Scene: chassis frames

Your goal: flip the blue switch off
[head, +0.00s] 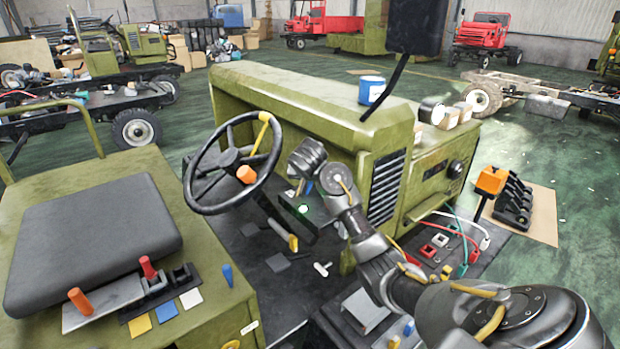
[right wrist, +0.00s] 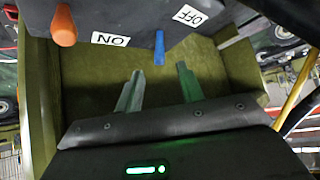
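In the right wrist view, the blue switch (right wrist: 159,47) is a short lever on a dark panel, between an upside-down ON label (right wrist: 111,39) and an upside-down OFF label (right wrist: 187,16). I cannot tell which way it is set. My right gripper (right wrist: 160,88) is open and empty. Its two fingers stand apart below the switch in the picture, not touching it. In the head view my right arm reaches up to the dashboard, with the right gripper (head: 301,203) beside the steering wheel, its fingers mostly hidden. My left gripper is not in view.
An orange knob (right wrist: 63,25) sits left of the switch. In the head view, the steering wheel (head: 190,190) is close left of my right gripper. The green hood (head: 290,95) lies behind. The seat (head: 90,240) and its levers are at lower left.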

